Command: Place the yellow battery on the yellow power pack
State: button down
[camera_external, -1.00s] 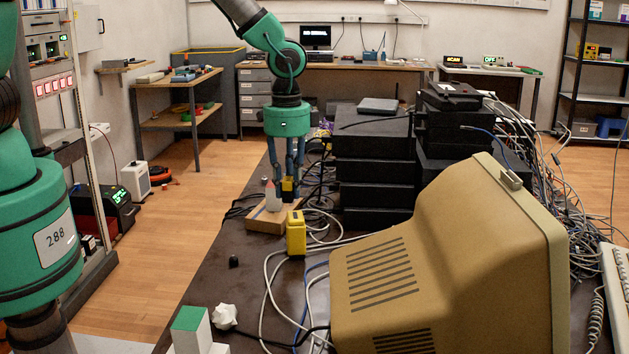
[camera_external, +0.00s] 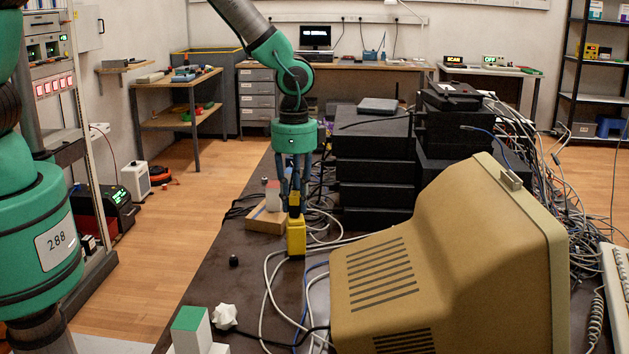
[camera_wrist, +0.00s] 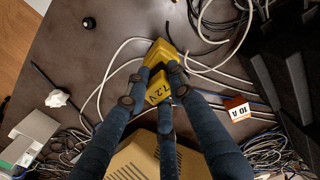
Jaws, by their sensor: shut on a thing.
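My gripper (camera_external: 295,203) is shut on the yellow battery (camera_external: 294,197), which has a dark lower part. It holds the battery upright above the yellow power pack (camera_external: 296,240), which stands on the dark bench. The two line up closely in the external view; I cannot tell whether they touch. In the wrist view, yellow surfaces show between and beyond my fingers (camera_wrist: 155,88), one marked 7.2 V (camera_wrist: 158,93). The fingers hide part of both, so the border between battery and pack is unclear.
A wooden block (camera_external: 262,222) with a grey-and-red piece (camera_external: 272,194) stands behind left. Loose cables (camera_external: 270,290) lie around the pack. A beige monitor (camera_external: 440,265) stands in front right, stacked black boxes (camera_external: 373,170) behind right. A small black knob (camera_external: 234,261) lies left.

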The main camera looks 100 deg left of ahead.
aim_at(295, 193)
jog(key=shift+f, duration=0.1)
dwell(0.3)
jog(key=c, duration=1.5)
grip_release()
notch_tip(295, 193, up, 12)
jog(key=shift+r+p, duration=0.15)
jog(key=shift+p, duration=0.85)
